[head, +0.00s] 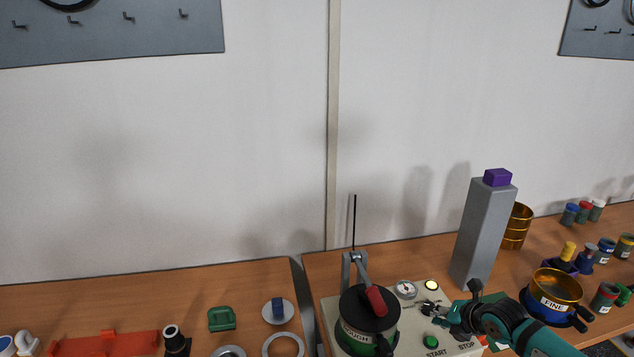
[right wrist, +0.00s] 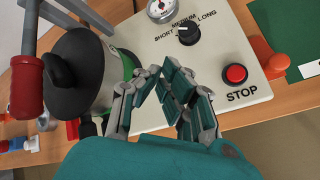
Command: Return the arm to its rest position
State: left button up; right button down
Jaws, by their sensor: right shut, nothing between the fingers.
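My right arm comes in from the lower right in the head view. Its teal and dark gripper (head: 452,318) is over the right part of a cream control panel (head: 408,292). In the right wrist view the gripper's fingers (right wrist: 160,72) come together and hold nothing. They are over the bare panel, between a dark lidded pot (right wrist: 88,65) and the red STOP button (right wrist: 235,74). The pot, with a red-handled clamp (head: 376,300), also shows in the head view (head: 364,310). My left gripper is not in view.
A tall grey column (head: 482,235) with a purple block (head: 497,177) stands behind the gripper. A FINE-labelled pan (head: 550,306) sits to the right. A green button (head: 431,341) and a gauge (head: 405,289) are on the panel. Small parts lie on the left table.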

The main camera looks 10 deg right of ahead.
jog(key=s+a+f+m+g, duration=0.1)
jog(key=s+a+f+m, duration=0.15)
jog(key=s+a, duration=0.3)
jog(key=s+a+f+m+g+y, duration=0.1)
jog(key=s+a+f+m, duration=0.1)
jog(key=s+a+m, duration=0.4)
jog(key=s+a+f+m+g, duration=0.1)
jog(key=s+a+f, duration=0.1)
jog(key=s+a, duration=0.4)
jog(key=s+r+m+g+h, duration=0.2)
jog(key=s+r+m+h, duration=0.15)
jog(key=s+m, duration=1.4)
notch_tip(320, 180, down, 27)
jog(key=g+b, duration=0.2)
jog(key=s+d+f, duration=0.1)
jog(key=s+f, duration=0.7)
jog(key=f, duration=0.1)
jog(key=s+d+f+b, duration=0.1)
jog(key=s+d+f, duration=0.1)
jog(key=s+f, duration=0.7)
jog(key=shift+s+d+f+n+g+y, duration=0.2)
jog(key=shift+d+f+n+g+y, duration=0.15)
jog(key=shift+f+g, duration=0.1)
